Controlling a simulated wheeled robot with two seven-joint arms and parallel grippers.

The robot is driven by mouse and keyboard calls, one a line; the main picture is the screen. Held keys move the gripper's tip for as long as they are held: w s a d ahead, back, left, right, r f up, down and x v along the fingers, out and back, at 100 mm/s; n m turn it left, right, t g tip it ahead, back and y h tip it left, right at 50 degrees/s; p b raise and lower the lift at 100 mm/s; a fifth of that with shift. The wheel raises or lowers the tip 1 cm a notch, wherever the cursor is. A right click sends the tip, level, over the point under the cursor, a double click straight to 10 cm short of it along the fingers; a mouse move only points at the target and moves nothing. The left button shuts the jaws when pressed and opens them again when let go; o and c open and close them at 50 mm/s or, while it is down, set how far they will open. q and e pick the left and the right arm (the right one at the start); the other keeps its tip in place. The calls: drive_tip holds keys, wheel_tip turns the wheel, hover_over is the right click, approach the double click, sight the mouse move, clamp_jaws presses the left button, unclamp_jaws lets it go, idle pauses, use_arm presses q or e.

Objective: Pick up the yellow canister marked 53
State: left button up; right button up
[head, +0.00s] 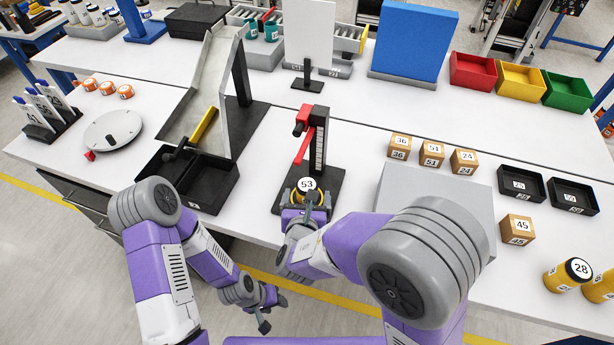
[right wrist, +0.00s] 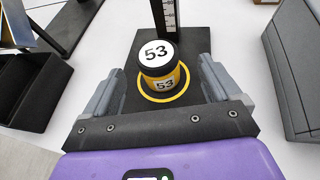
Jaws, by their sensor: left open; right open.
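The yellow canister marked 53 (head: 306,184) has a black top with a white label. It stands upright on the black base of a gauge stand with a red lever (head: 303,148), inside a yellow ring. It also shows in the right wrist view (right wrist: 162,68). My right gripper (head: 304,204) is at the near side of the canister. In the right wrist view its fingers are spread on either side of the canister, with gaps left and right. My left gripper (head: 272,311) is open and empty, low in front of the table edge.
A grey raised block (head: 436,188) stands right of the gauge stand, with numbered boxes (head: 431,154) behind it. A black two-part bin (head: 203,187) and a chute (head: 205,85) stand left. Other yellow canisters (head: 568,274) stand at far right.

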sight(307, 185)
drive_tip(key=shift+a+b+x, duration=0.1)
drive_tip(key=shift+b+x, duration=0.2)
drive_tip(key=shift+x, duration=1.2)
drive_tip(key=shift+a+b+x, duration=0.15)
drive_tip(key=shift+b+x, duration=0.15)
drive_tip(key=shift+x, duration=1.2)
drive_tip(key=shift+f, duration=0.2)
drive_tip(key=shift+c, duration=0.5)
drive_tip(key=c, duration=1.1)
drive_tip(key=shift+c, duration=0.2)
drive_tip(key=shift+r, duration=0.2)
